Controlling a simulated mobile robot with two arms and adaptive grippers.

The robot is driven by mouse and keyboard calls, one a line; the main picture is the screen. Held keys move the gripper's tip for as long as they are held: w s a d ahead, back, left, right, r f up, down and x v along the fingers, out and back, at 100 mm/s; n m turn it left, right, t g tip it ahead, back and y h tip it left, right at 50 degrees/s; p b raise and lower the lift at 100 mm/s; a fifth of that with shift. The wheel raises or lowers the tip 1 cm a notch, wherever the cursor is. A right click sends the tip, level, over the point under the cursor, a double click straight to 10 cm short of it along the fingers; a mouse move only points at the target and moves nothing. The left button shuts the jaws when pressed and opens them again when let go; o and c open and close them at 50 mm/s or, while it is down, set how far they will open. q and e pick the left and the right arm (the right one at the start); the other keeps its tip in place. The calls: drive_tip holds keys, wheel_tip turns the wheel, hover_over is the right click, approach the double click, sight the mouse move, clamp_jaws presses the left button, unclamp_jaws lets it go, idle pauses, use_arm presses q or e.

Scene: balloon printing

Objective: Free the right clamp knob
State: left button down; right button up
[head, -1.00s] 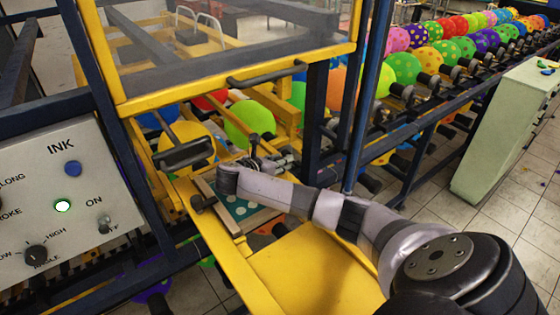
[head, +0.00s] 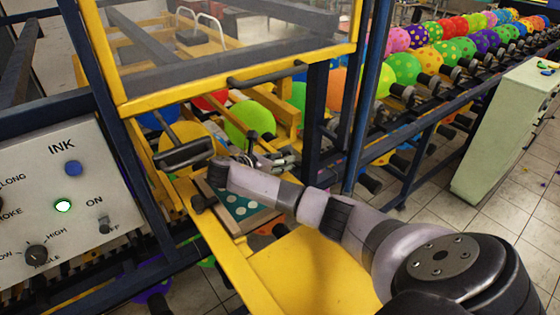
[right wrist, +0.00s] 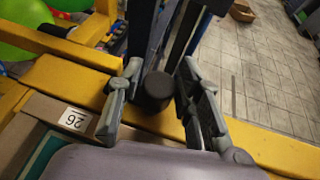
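The right clamp knob is a black cylinder (right wrist: 157,91) on the yellow frame, in the right wrist view. My right gripper (right wrist: 160,75) is open, with one finger on each side of the knob; a gap shows, at least on the right. In the head view my right gripper (head: 268,158) is at the far right end of the printing screen, and my arm hides the knob. The screen (head: 238,206) is teal with white dots in a wooden frame. Another black knob (head: 203,202) is at its left side. My left gripper is not in view.
A yellow guard frame (head: 240,87) with a clear panel hangs above. A black-handled bar (head: 184,153) is left of the gripper. The ink control panel (head: 65,200) stands at left. Dark blue posts (head: 318,115) rise close behind the gripper. Balloons line the conveyor at right.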

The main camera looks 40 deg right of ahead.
drive_tip(key=o, duration=0.3)
drive_tip(key=shift+s, duration=0.1)
drive_tip(key=shift+f, duration=0.1)
drive_tip(key=shift+n+t, duration=0.3)
